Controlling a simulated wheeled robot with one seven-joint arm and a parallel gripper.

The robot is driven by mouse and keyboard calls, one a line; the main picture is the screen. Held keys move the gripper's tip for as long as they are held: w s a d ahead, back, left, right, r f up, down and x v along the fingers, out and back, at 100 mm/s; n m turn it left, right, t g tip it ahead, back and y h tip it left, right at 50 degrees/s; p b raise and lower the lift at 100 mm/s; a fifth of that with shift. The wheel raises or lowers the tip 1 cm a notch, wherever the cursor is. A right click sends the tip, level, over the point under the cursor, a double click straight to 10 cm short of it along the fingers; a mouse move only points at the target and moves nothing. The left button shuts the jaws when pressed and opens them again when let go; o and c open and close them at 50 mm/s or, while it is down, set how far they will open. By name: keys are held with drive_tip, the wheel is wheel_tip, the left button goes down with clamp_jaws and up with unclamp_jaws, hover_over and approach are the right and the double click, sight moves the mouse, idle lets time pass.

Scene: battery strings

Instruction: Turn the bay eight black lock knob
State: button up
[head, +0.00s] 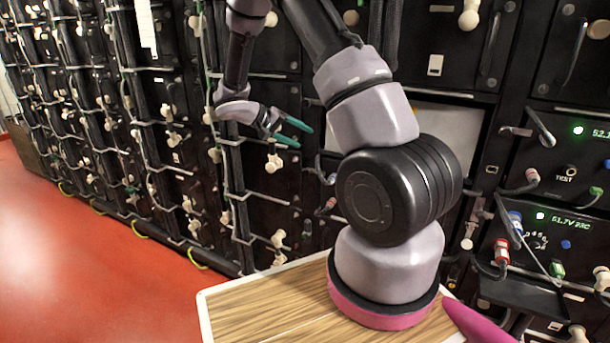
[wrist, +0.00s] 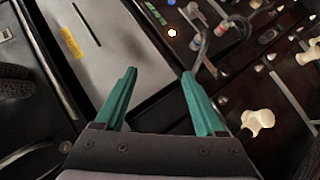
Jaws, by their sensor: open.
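My gripper (head: 303,134) is open and empty, its teal fingers pointing right in front of the dark battery racks in the head view. In the wrist view my gripper (wrist: 160,76) has its two fingers spread with nothing between them. A cream knob (head: 273,162) on the rack shows just below my gripper in the head view. A cream knob (wrist: 258,122) also shows right of the fingers in the wrist view, apart from them. I cannot make out which bay is eight, and no black lock knob can be told apart from the dark fronts.
Rack fronts with grey cables and cream knobs line the left. On the right are lit panels (head: 575,130) with red and blue plugs and a small black shelf (head: 525,297). A wood-grain top (head: 265,308) lies below my arm. The red floor (head: 85,265) is clear.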

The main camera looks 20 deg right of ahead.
sight(304, 174)
drive_tip(key=w+a+f+n+t+h, duration=0.1)
drive_tip(key=w+f+t+h, duration=0.2)
drive_tip(key=f, duration=0.6)
drive_tip(key=w+a+f+n+t, duration=0.15)
drive_tip(key=w+f, duration=0.25)
drive_tip(key=f, duration=0.5)
drive_tip(key=shift+t, duration=0.35)
drive_tip(key=x, duration=1)
drive_tip(key=shift+w+d, duration=0.25)
drive_tip(key=shift+d, duration=0.05)
clamp_jaws()
